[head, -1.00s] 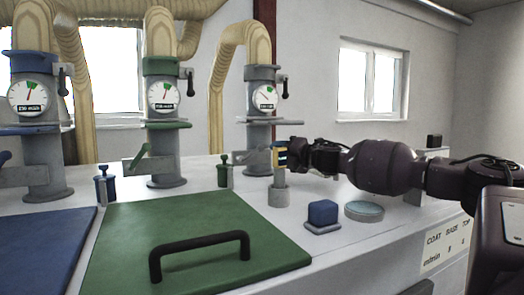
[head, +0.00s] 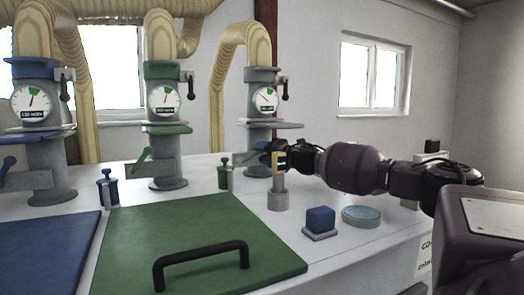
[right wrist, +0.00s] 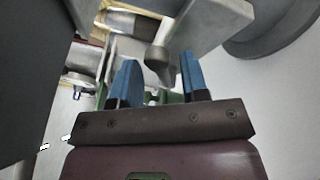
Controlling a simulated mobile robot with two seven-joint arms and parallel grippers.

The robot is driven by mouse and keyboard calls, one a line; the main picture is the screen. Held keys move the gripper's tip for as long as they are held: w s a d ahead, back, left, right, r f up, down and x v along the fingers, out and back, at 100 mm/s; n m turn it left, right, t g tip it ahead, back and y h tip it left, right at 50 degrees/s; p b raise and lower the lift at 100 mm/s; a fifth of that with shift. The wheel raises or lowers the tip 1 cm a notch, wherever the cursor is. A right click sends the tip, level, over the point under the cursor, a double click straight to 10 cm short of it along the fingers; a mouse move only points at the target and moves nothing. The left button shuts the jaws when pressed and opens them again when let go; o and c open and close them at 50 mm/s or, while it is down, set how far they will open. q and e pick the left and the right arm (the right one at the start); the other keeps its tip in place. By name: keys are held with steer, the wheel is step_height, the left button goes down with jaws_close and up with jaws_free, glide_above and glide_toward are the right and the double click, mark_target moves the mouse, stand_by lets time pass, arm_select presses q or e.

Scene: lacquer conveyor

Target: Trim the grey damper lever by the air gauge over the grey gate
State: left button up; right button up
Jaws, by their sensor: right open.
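The grey gate column (head: 260,115) stands at the back right, with a round white air gauge (head: 265,98) on it. The gauge's red needle points up and left, away from the green sector. The grey damper lever is mostly hidden behind my right gripper (head: 274,160) in the head view. In the right wrist view, my right gripper (right wrist: 158,82) has its two blue fingers apart. A grey tapered lever end (right wrist: 159,62) shows between them; I cannot tell whether they touch it. My left gripper is out of view.
Green (head: 165,110) and blue (head: 38,115) gauge columns stand left. A grey plunger post (head: 278,198) is close below my right gripper. A green lid (head: 200,225) with a black handle covers the middle.

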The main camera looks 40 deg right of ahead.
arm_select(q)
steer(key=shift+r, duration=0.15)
arm_select(e)
steer(key=shift+w+a, duration=0.1)
steer(key=shift+w, duration=0.25)
jaws_close()
arm_select(q)
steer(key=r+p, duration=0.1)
steer(key=p, duration=0.1)
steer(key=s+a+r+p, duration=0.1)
steer(key=p, duration=0.2)
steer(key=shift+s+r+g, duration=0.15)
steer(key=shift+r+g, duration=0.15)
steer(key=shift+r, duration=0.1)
arm_select(e)
steer(key=shift+a+r+n+g, duration=0.2)
steer(key=shift+r+n+g, duration=0.1)
steer(key=shift+r+n, duration=0.4)
steer(key=shift+f, duration=0.15)
